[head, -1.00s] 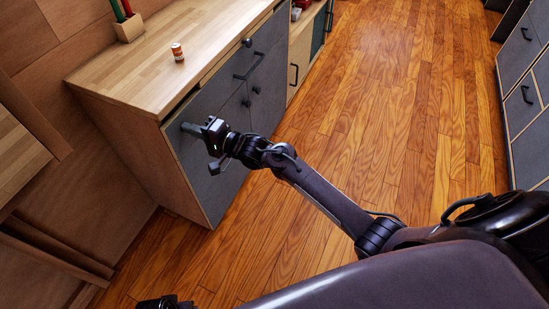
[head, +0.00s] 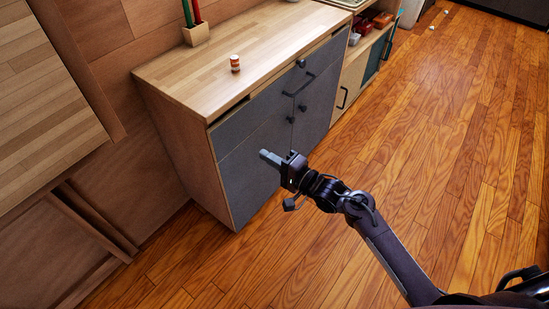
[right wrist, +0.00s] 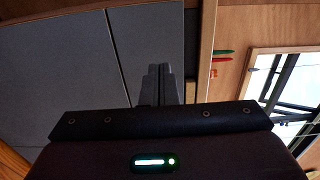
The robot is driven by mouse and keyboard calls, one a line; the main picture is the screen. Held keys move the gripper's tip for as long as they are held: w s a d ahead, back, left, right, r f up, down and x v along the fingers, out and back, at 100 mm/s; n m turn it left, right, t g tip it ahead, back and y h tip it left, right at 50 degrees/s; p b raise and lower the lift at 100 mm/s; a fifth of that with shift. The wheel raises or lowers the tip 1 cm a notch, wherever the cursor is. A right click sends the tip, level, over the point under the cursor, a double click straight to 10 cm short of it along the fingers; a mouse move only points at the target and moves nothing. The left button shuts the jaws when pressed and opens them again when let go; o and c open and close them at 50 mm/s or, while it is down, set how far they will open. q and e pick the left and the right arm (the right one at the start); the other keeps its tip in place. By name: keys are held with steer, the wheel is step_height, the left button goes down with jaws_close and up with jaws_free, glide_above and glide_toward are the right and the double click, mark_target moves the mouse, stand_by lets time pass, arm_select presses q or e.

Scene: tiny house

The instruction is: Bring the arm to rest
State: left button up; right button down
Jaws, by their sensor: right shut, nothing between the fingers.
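My right gripper (head: 268,158) is in the head view, in front of the grey cabinet doors, on an arm that comes in from the lower right. Its fingers are together with nothing between them. In the right wrist view the closed fingers (right wrist: 160,85) point toward the cabinet's grey front. I cannot tell the exact gap between the fingertips and the cabinet front. My left gripper does not show in the current frames.
The grey-fronted cabinet (head: 255,150) has a wooden countertop (head: 265,45) with a small orange-and-white bottle (head: 235,63) and a pencil holder (head: 196,35). The wooden floor (head: 430,150) to the right is clear.

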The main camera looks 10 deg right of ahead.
steer(key=s+d+f+n+g+h, duration=0.25)
steer(key=s+f, duration=0.25)
steer(key=f, duration=0.4)
steer(key=s+d+f+n+g+h, duration=0.25)
steer(key=s+f+h, duration=0.2)
steer(key=f, duration=0.45)
steer(key=s+d+f+n+g+h, duration=0.1)
steer(key=s+d+f+n+h, duration=0.15)
steer(key=s+f, duration=0.55)
steer(key=s+d+f+n+g+h, duration=0.1)
steer(key=s+d+f+n+g, duration=0.15)
steer(key=s+f, duration=0.4)
steer(key=s+d+f+n+g+h, duration=0.1)
steer(key=s+f+n+g, duration=0.1)
steer(key=s+f+g, duration=0.45)
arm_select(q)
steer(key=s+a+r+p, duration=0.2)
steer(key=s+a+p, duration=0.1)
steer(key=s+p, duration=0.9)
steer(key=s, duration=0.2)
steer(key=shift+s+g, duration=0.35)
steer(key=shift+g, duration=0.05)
arm_select(e)
steer(key=s+d+r+t, duration=0.1)
steer(key=s+r, duration=0.1)
steer(key=s, duration=0.5)
steer(key=s+d+r+t, duration=0.1)
steer(key=s+d+r, duration=0.1)
steer(key=s, duration=0.6)
steer(key=shift+r, duration=0.15)
